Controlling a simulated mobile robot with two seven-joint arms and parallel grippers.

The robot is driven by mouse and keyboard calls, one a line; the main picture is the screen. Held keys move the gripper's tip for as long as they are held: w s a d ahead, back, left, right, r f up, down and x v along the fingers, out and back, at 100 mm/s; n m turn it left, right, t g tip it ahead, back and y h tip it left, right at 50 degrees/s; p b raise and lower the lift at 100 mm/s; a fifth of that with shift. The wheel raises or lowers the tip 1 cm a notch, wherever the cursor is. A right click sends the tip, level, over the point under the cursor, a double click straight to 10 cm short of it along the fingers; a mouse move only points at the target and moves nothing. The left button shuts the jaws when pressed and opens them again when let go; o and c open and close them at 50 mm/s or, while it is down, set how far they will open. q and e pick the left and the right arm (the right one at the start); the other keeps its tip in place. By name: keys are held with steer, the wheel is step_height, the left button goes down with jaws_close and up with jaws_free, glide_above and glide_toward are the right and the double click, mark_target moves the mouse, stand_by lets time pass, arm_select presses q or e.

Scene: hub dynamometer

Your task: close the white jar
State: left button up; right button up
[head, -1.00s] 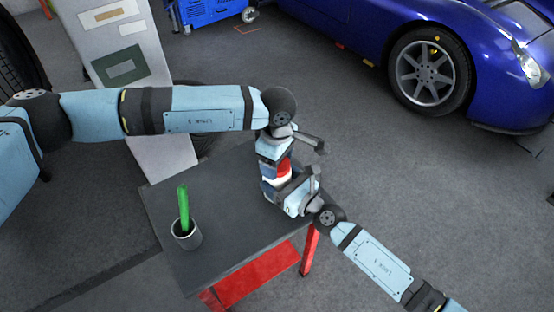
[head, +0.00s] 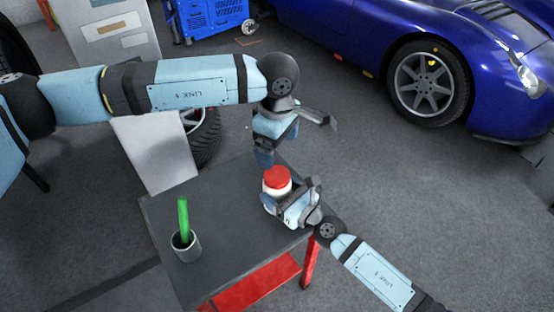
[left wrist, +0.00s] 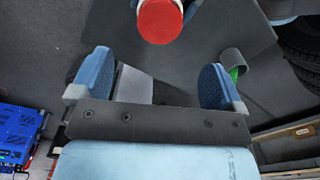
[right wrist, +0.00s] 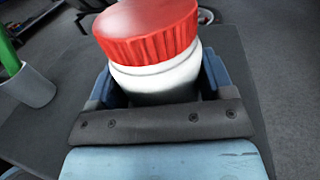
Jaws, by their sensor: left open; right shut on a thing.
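The white jar (head: 276,190) is upright at the table's far right corner, with the red lid (head: 277,176) on its top. In the right wrist view the ribbed lid (right wrist: 150,35) covers the mouth and the white body (right wrist: 160,80) shows below it; I cannot tell how tight it is. My right gripper (right wrist: 160,88) is shut around the jar body. My left gripper (head: 270,148) is open and empty, above the jar and apart from the lid. In the left wrist view the lid (left wrist: 160,20) lies beyond my open left fingers (left wrist: 154,80).
The table between cup and jar is clear. A blue car (head: 400,30) and a blue machine (head: 210,18) stand farther back.

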arm_select(q)
steer(key=shift+r, duration=1.25)
arm_select(e)
steer(key=o, duration=1.7)
steer(key=shift+d, duration=0.1)
arm_select(q)
steer(key=shift+f+b, duration=1.15)
arm_select(e)
steer(key=shift+v, duration=6.85)
